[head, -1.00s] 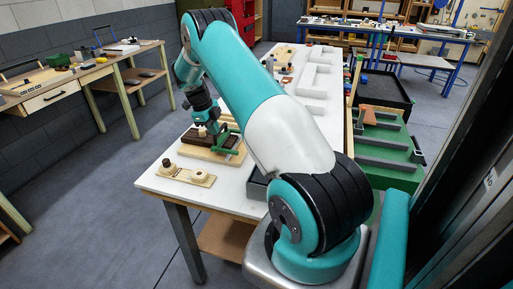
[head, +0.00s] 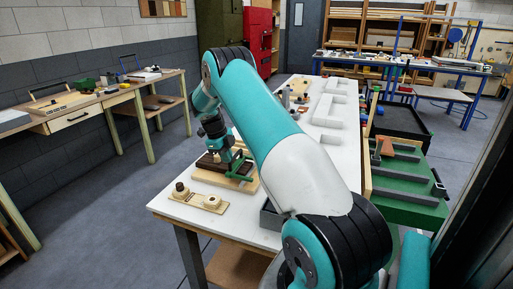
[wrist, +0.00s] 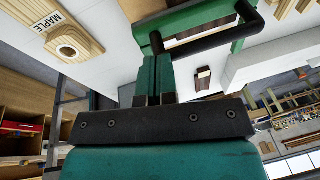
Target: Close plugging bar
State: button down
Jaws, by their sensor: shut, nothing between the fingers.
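My gripper (head: 230,155) is over the near part of the white table, pointing down at a green bar assembly (head: 241,168) on a light wooden base (head: 213,180). A dark brown block (head: 207,163) lies on the same base. In the wrist view my gripper (wrist: 157,62) has its green fingers together and empty. Their tips are close to a dark rod (wrist: 205,37) joined to a green bar (wrist: 192,18) with a loop-like end at the upper right. I cannot tell whether the fingers touch the rod. The arm hides part of the assembly in the head view.
In the wrist view a wooden piece (wrist: 67,50) is labelled MAPLE. White blocks (head: 327,110) stand farther along the table. A green unit (head: 410,195) stands at the right.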

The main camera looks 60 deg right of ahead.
jog(key=w+a+p+v, duration=0.1)
jog(key=w+p+v, duration=0.1)
jog(key=p+v, duration=0.8)
jog(key=w+f+p+v, duration=0.1)
jog(key=w+p+v, duration=0.2)
jog(key=p+v, duration=0.8)
jog(key=shift+w+a+r, duration=0.15)
jog(key=shift+a+r, duration=0.35)
jog(key=shift+a, duration=0.05)
